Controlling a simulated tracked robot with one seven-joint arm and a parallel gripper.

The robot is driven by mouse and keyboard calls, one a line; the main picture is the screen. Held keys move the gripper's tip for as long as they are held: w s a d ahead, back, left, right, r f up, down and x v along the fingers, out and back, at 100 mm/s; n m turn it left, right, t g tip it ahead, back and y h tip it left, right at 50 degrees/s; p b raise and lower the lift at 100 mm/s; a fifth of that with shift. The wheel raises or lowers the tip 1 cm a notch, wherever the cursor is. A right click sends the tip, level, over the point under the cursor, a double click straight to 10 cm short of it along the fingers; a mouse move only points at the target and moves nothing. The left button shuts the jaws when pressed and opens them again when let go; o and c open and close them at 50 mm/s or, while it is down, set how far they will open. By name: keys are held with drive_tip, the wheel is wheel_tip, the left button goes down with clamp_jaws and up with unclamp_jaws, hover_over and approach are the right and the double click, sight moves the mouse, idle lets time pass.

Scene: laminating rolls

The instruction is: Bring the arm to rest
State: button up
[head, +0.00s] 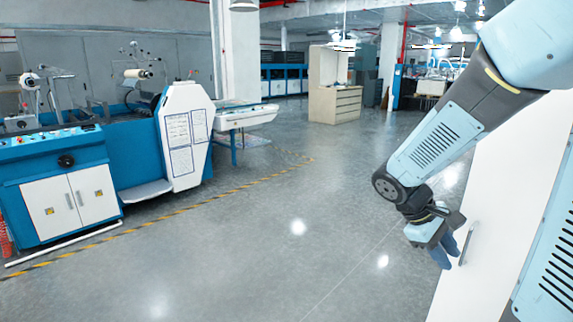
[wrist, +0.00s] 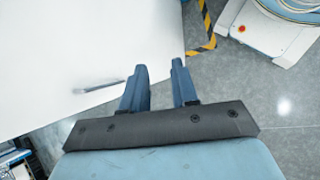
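The gripper is open and empty. The handle (wrist: 97,87) lies left of the fingers in the wrist view, apart from them as far as I can tell. The handle also shows in the head view (head: 467,244), just right of the fingers.
The white panel (head: 510,190) is close to my gripper on the right. A blue and white laminating machine (head: 62,185) stands at the left behind a yellow-black floor line (head: 160,219). A beige cabinet (head: 335,103) stands farther back. The grey floor (head: 270,235) between is clear.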

drive_tip(key=s+a+r+m+t+y, duration=0.6)
drive_tip(key=a+r, duration=0.4)
drive_tip(key=r, duration=0.3)
drive_tip(key=shift+s+a+t+y, duration=0.25)
drive_tip(key=shift+s+t+y, duration=0.35)
drive_tip(key=shift+s+t, duration=0.2)
drive_tip(key=shift+w+d, duration=0.1)
